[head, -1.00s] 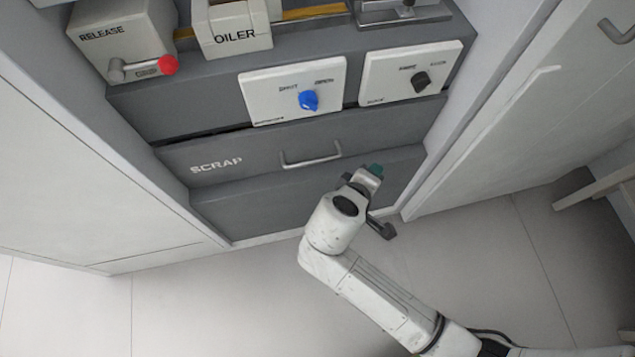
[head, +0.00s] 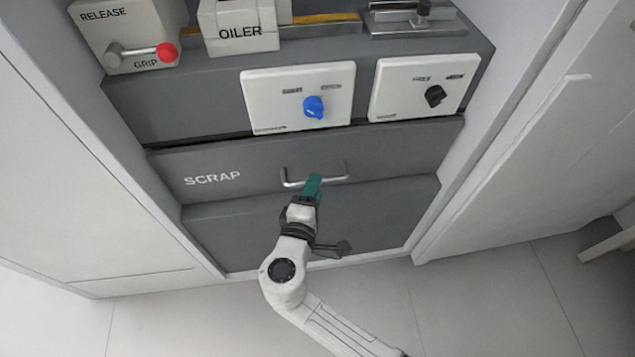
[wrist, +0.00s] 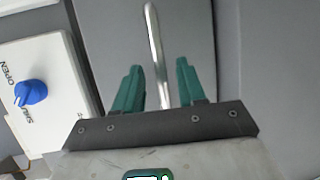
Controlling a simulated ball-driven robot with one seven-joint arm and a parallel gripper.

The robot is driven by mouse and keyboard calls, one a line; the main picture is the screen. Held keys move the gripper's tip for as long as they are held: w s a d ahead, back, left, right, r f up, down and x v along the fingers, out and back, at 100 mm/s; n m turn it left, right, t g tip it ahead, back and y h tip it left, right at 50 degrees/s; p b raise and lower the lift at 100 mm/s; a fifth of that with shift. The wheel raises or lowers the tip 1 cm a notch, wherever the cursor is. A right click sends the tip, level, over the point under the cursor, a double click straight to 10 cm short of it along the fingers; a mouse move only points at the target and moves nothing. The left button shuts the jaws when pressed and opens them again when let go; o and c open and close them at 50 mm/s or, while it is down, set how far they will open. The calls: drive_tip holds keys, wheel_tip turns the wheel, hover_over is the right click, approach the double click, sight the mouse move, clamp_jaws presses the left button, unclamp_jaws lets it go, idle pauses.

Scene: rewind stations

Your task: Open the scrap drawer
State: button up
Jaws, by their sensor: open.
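The scrap drawer (head: 235,160) is a grey front labelled SCRAP, below the two white switch panels in the head view. Its top edge shows a thin dark gap. Its handle (head: 332,181) is a silver bar, which also shows in the wrist view (wrist: 154,45). My gripper (head: 314,183) is at the handle in the head view. In the wrist view its green fingers (wrist: 157,80) are apart, one on each side of the bar's line. I cannot tell whether a finger touches the bar.
Above the drawer are a white panel with a blue knob (head: 313,107) and one with a black knob (head: 435,96). A release lever with a red ball (head: 167,52) and the OILER box (head: 240,38) stand on top. White side walls flank the cabinet. Floor (head: 480,300) in front is clear.

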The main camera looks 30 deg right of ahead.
drive_tip(key=shift+x, duration=1.7)
clamp_jaws()
